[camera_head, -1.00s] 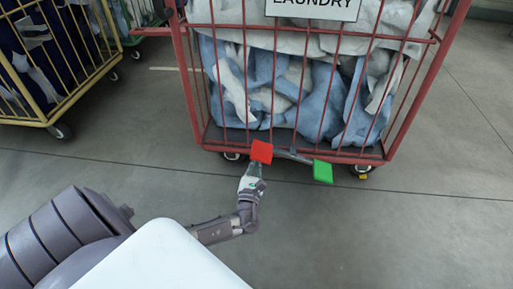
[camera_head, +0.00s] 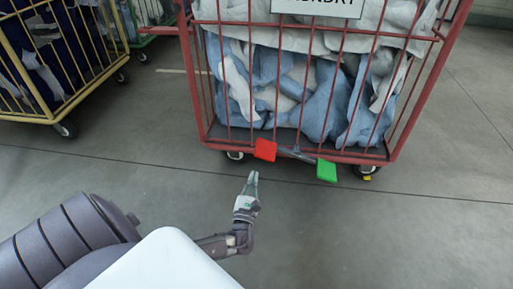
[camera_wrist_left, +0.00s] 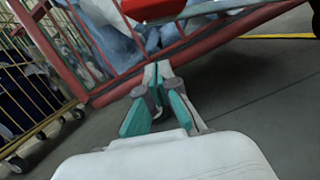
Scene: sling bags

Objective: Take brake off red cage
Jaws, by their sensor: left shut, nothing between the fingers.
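The red cage (camera_head: 194,85) stands upright on wheels, filled with blue and white cloth and bearing a laundry sign. At its lower front edge, a red pedal (camera_head: 265,150) and a green pedal (camera_head: 326,171) sit at either end of a grey bar (camera_head: 293,153). The green one looks lower in the head view. My left gripper (camera_head: 253,174) is shut and empty, just below and apart from the red pedal. In the left wrist view, its fingertips (camera_wrist_left: 157,68) point at the cage's lower frame, with the red pedal (camera_wrist_left: 150,10) partly cut off above. My right gripper is out of view.
A yellow cage (camera_head: 70,100) with dark cloth stands at the left, and part of a green cage (camera_head: 160,30) shows behind it. The grey floor in front of and to the right of the red cage is clear.

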